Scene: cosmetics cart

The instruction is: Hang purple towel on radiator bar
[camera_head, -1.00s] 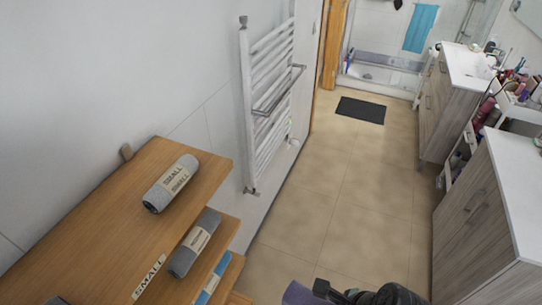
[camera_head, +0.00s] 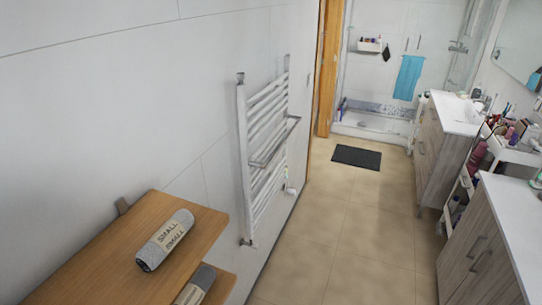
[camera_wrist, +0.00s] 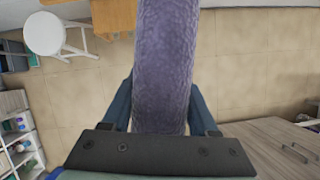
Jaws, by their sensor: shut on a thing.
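The purple towel (camera_wrist: 164,70) is a rolled, fuzzy length that fills the middle of the wrist view. My gripper (camera_wrist: 162,105) is shut on it, with one finger on each side of the roll. Neither the gripper nor the purple towel shows in the head view now. The white radiator (camera_head: 262,150) is mounted on the left wall, with several horizontal rungs. A metal bar (camera_head: 277,145) sticks out from its front at mid height, and nothing hangs on it.
A wooden shelf unit (camera_head: 95,262) with a grey rolled towel (camera_head: 166,239) stands at lower left. Cabinets (camera_head: 482,262) line the right side. A dark mat (camera_head: 356,157) lies on the clear tiled floor (camera_head: 320,220). A white stool (camera_wrist: 45,35) shows in the wrist view.

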